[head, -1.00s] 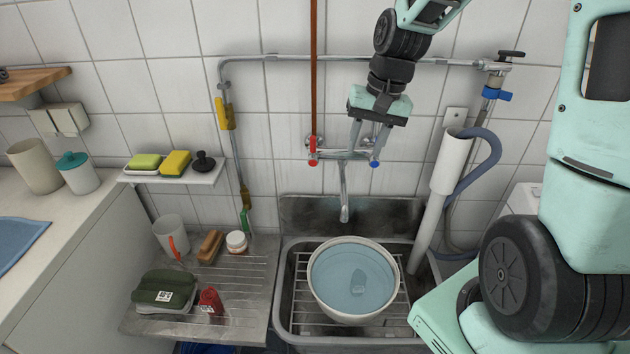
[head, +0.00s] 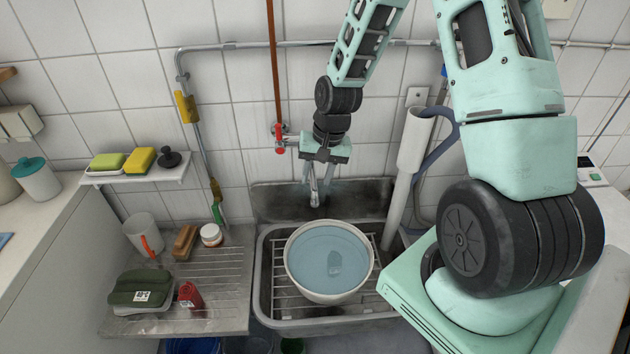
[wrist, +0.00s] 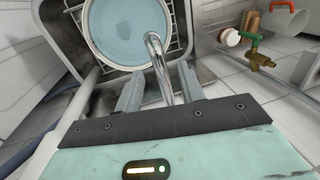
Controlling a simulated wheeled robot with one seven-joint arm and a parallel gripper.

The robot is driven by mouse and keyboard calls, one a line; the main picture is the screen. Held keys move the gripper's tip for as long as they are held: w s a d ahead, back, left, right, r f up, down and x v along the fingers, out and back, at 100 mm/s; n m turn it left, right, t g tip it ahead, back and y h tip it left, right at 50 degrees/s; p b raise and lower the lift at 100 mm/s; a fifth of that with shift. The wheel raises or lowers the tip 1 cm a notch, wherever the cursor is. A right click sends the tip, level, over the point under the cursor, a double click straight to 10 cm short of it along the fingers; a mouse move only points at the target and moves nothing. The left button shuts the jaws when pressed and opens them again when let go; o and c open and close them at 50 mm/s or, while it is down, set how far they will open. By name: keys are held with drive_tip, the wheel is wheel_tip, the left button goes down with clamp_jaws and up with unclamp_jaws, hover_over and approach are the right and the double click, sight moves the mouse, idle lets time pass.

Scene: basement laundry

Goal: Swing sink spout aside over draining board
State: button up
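The chrome sink spout (wrist: 160,65) points out over the sink (head: 262,285), above the back of a white bowl of water (head: 290,275). In the head view only the spout's lower end (head: 315,199) shows below my gripper. My gripper (head: 317,178) points down at the spout. In the wrist view its two fingers (wrist: 160,85) stand either side of the spout, with gaps visible, so it is open. The ribbed draining board (head: 228,285) is left of the sink. My gripper hides most of the tap body; the red tap handle (head: 279,137) shows at its left.
A white standpipe (head: 411,145) with a grey hose rises right of the sink.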

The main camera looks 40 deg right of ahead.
drive_tip(key=shift+w+a+f, duration=0.1)
drive_tip(key=shift+f, duration=0.55)
drive_tip(key=shift+w+a+f, duration=0.1)
drive_tip(key=shift+f, duration=0.55)
clamp_jaws()
